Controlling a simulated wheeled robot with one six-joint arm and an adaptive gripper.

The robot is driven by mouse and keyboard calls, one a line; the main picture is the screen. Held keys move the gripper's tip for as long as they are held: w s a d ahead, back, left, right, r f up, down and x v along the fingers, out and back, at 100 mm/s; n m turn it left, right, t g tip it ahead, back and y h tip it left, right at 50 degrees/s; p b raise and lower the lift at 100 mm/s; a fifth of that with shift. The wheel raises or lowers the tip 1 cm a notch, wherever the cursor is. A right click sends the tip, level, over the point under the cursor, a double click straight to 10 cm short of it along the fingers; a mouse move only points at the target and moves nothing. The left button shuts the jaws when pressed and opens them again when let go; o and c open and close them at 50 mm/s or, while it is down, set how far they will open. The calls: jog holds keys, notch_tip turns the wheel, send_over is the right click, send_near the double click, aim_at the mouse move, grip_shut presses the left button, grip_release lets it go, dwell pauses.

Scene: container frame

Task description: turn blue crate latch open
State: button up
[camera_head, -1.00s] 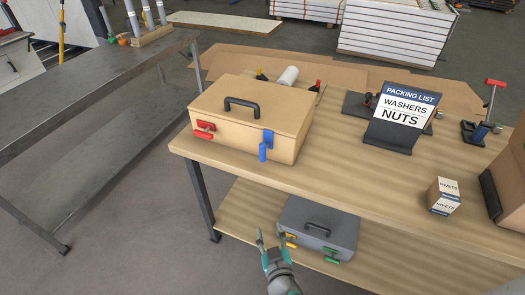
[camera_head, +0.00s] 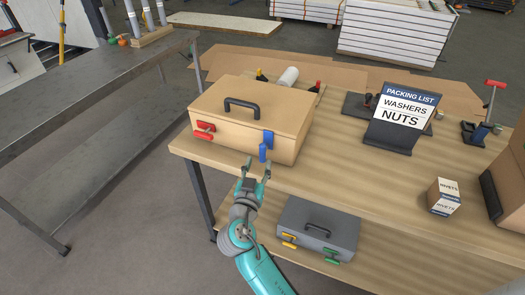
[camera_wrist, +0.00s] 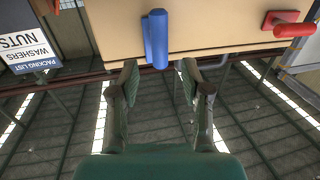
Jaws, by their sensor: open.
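The tan wooden crate (camera_head: 222,128) with a black top handle stands on the workbench. Its blue latch (camera_head: 268,140) is on the right part of the front face, with the lever (camera_head: 263,153) hanging down. My gripper (camera_head: 257,168) is open and empty, just in front of and below the blue lever. In the wrist view my gripper (camera_wrist: 158,75) has its two fingers spread apart, with the blue latch (camera_wrist: 156,40) beyond the tips and roughly centred between them. I see no contact with the lever.
A red latch (camera_head: 204,131) is on the crate's left front; it also shows in the wrist view (camera_wrist: 290,23). A grey case (camera_head: 318,228) with yellow and green latches sits on the lower shelf. A packing list sign (camera_head: 400,118) and a rivets box (camera_head: 443,195) stand to the right.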

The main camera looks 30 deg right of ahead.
aim_at(262, 153)
jog(key=x, duration=0.6)
jog(key=shift+w+d, duration=0.2)
grip_shut()
